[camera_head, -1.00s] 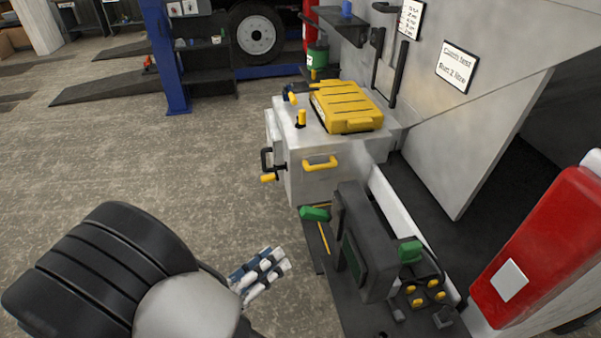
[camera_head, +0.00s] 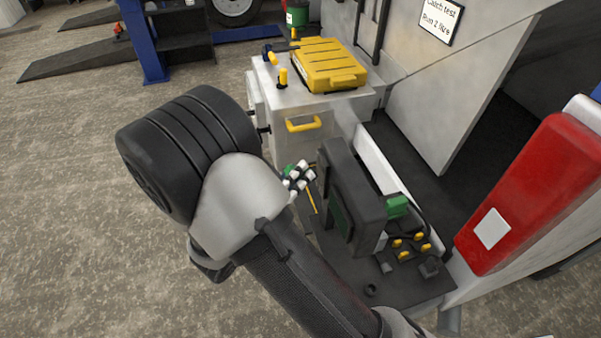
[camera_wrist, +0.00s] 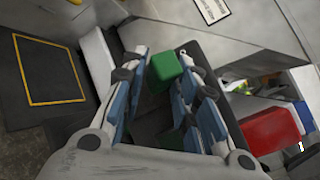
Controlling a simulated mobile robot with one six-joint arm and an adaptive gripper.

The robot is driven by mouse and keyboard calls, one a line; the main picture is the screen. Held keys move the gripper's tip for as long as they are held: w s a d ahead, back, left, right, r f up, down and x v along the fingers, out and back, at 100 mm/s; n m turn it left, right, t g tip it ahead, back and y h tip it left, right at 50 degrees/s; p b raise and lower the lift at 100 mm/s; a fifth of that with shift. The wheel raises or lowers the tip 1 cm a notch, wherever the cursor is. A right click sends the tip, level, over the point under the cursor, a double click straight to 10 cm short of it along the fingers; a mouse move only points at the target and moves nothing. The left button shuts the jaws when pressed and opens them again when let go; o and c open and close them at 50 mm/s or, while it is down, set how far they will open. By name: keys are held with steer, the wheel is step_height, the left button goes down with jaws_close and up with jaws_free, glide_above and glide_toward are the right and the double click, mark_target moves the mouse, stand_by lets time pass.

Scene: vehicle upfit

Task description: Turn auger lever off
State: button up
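A green handle (camera_head: 289,169), which may be the auger lever, shows only partly behind my gripper (camera_head: 298,179) in the head view. It is beside the dark box-shaped unit (camera_head: 352,205). In the wrist view, my gripper (camera_wrist: 163,100) has its blue-and-white fingers spread apart. A green block (camera_wrist: 164,66) appears between or beyond the fingertips. I cannot tell whether they touch it. More green (camera_wrist: 194,140) shows lower down, partly hidden by the right finger. No lever label is readable.
A grey cabinet with a yellow handle (camera_head: 306,124) and a yellow case (camera_head: 330,65) stands behind. A second green part (camera_head: 397,207) and small yellow knobs (camera_head: 408,245) are right of the dark unit. A red cover (camera_head: 530,195) is at far right. Open floor lies left.

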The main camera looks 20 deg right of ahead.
steer(key=shift+x, duration=0.95)
steer(key=shift+c, duration=0.2)
jaws_close()
